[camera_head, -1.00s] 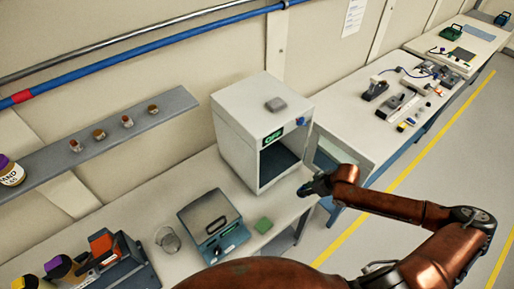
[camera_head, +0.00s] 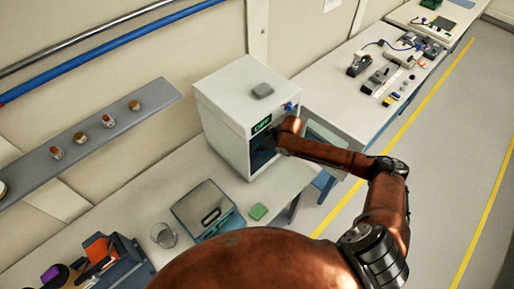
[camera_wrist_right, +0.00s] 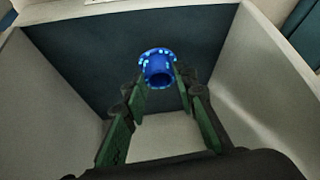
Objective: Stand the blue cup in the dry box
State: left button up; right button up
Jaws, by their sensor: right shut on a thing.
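The dry box (camera_head: 222,130) is a white cabinet on the bench with a lit green display and its door (camera_head: 328,137) open to the right. My right arm reaches into its front opening, and the right gripper is mostly hidden there in the head view. In the right wrist view my right gripper (camera_wrist_right: 157,82) is shut on the blue cup (camera_wrist_right: 158,69), held between the fingertips inside the box. The box's pale side walls and dark inner panel (camera_wrist_right: 75,60) surround it. I cannot tell whether the cup touches the box floor. My left gripper is not in view.
A wall shelf (camera_head: 90,140) holds small jars. Another bench (camera_head: 340,105) with tools runs to the right.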

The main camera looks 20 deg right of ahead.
jog(key=shift+w+a, duration=0.3)
jog(key=shift+w, duration=0.25)
jog(key=shift+w+a, duration=0.3)
jog(key=shift+w, duration=0.25)
jog(key=shift+w+f, duration=0.1)
jog(key=shift+f, duration=0.05)
notch_tip(320, 180, down, 3)
jog(key=shift+r+p, duration=0.15)
jog(key=shift+p, duration=0.35)
jog(key=shift+f, duration=0.3)
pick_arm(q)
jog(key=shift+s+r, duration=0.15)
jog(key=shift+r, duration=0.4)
pick_arm(e)
jog(key=o, duration=0.8)
jog(key=shift+f, duration=0.1)
jog(key=shift+c, duration=0.2)
jog(key=o, duration=0.4)
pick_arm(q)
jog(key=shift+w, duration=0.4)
pick_arm(e)
jog(key=shift+o, duration=0.2)
